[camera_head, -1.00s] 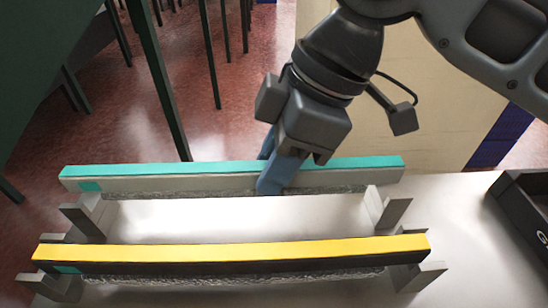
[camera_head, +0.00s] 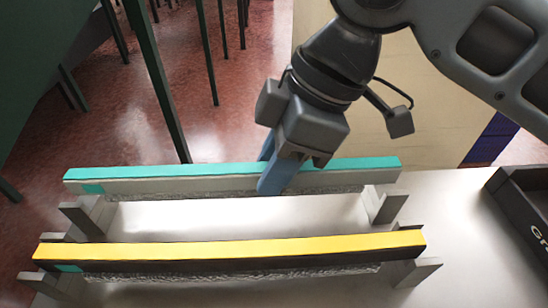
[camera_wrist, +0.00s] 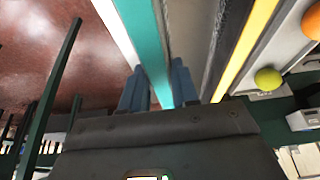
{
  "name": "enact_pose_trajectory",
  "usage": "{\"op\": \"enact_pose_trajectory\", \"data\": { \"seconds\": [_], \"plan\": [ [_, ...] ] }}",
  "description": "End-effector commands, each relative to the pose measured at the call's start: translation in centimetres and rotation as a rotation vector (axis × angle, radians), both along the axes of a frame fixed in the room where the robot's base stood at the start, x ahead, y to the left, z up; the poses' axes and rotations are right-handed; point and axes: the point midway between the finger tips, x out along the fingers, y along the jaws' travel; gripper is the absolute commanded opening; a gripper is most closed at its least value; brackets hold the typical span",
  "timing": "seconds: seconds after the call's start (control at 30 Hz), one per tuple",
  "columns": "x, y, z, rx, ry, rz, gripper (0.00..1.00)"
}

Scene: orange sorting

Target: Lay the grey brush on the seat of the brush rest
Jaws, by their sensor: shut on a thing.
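The grey brush (camera_head: 230,183) is a long bar with a teal top strip and rough grey bristles below. My gripper (camera_head: 275,175) is shut across its middle, one blue finger on each side. The brush and fingers also show in the wrist view (camera_wrist: 143,38). The brush rest has a grey notched support at the left (camera_head: 82,217) and another at the right (camera_head: 384,205). The brush runs level with its ends at these supports. I cannot tell whether it touches their seats, as the brush hides part of them.
A dark brush with a yellow top (camera_head: 235,250) lies parallel in front, on similar supports. A black crate (camera_head: 520,215) stands at the right on the pale table (camera_head: 450,215). An orange ball (camera_wrist: 312,22) and a green-yellow ball (camera_wrist: 268,79) show in the wrist view.

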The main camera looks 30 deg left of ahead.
Motion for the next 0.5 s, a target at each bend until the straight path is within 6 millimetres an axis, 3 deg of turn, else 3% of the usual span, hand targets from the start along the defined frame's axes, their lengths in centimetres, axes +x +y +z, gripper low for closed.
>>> {"op": "enact_pose_trajectory", "data": {
  "seconds": [0.5],
  "plan": [
    [-0.02, 0.01, -0.65, 0.000, 0.001, 0.000, 0.00]
  ]
}}
